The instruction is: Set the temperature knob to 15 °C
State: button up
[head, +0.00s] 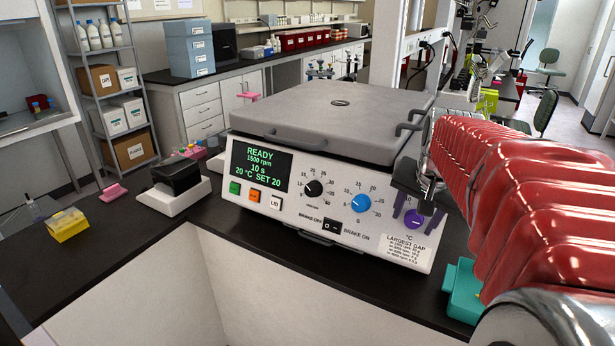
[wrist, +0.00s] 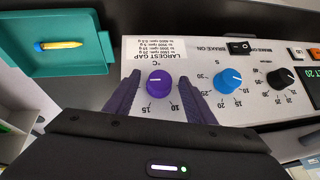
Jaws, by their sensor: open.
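The temperature knob (head: 413,220) is purple, marked °C, at the right end of the centrifuge's front panel. It also shows in the wrist view (wrist: 159,82), upside down, with 15 and 10 on its scale below it. My gripper (head: 411,210) is open, with one purple finger on each side of the knob in both views. In the wrist view my gripper (wrist: 158,77) shows clear gaps between fingers and knob. I cannot tell how far the fingertips reach along it. The display (head: 262,168) reads READY, 1500 rpm, 10 s, 20 °C, SET 20.
A blue knob (head: 356,204) and a black knob (head: 313,189) sit left of the purple one. A brake switch (head: 333,226) is below them. A teal tray (wrist: 90,62) holding a yellow-and-blue item lies beside the centrifuge. A label (wrist: 162,36) adjoins the purple knob.

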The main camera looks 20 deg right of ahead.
jog(key=shift+c, duration=0.3)
jog(key=c, duration=1)
jog(key=n+g+h, duration=0.3)
jog(key=shift+w+a+g, duration=0.3)
jog(key=shift+w, duration=0.1)
jog(key=n+g+h, duration=0.2)
jog(key=n+h, duration=0.1)
jog(key=shift+w+a+f+g+h, duration=0.1)
jog(key=shift+a+f+g+h, duration=0.1)
jog(key=shift+f+g+h, duration=0.1)
dwell(0.5)
jog(key=o, duration=1.1)
jog(key=shift+c, duration=0.2)
